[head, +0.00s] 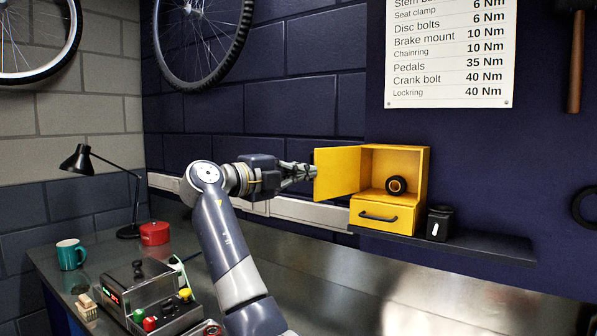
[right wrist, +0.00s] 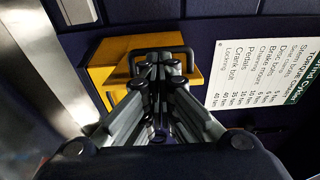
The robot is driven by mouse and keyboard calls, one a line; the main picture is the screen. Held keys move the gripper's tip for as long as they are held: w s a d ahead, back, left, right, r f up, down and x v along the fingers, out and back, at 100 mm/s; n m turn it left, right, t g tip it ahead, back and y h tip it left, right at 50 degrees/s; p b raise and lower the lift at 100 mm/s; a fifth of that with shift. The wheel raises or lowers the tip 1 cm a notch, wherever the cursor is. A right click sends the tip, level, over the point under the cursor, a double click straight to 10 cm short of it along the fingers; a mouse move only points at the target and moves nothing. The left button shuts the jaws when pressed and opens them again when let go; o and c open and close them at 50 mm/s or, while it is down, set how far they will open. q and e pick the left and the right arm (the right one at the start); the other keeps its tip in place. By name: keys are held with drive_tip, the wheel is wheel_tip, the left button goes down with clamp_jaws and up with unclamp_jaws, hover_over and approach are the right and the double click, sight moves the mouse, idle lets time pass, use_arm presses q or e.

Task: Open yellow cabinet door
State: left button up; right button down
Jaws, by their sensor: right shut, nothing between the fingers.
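The yellow cabinet (head: 422,175) stands on a dark wall shelf. Its yellow door (head: 338,172) is swung open to the left, and the inside shows a dark round roll with an orange centre (head: 396,185). Below is a closed yellow drawer (head: 372,224) with a dark handle. My right gripper (head: 311,171) is shut and empty, with its tips close to the door's left part; contact cannot be told. In the right wrist view the shut fingers (right wrist: 163,62) cover part of the yellow cabinet or door (right wrist: 98,77) and a dark handle (right wrist: 188,56). My left gripper is out of view.
A black container (head: 439,224) stands right of the cabinet on the dark shelf (head: 490,246). A torque chart (head: 448,50) hangs above. On the bench at left are a lamp (head: 78,160), a teal mug (head: 70,254), a red tin (head: 155,233) and a metal box with knobs (head: 150,290).

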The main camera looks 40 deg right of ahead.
drive_tip(key=shift+d, duration=0.25)
drive_tip(key=s+a, duration=0.1)
drive_tip(key=a, duration=1.1)
drive_tip(key=shift+s+a, duration=0.25)
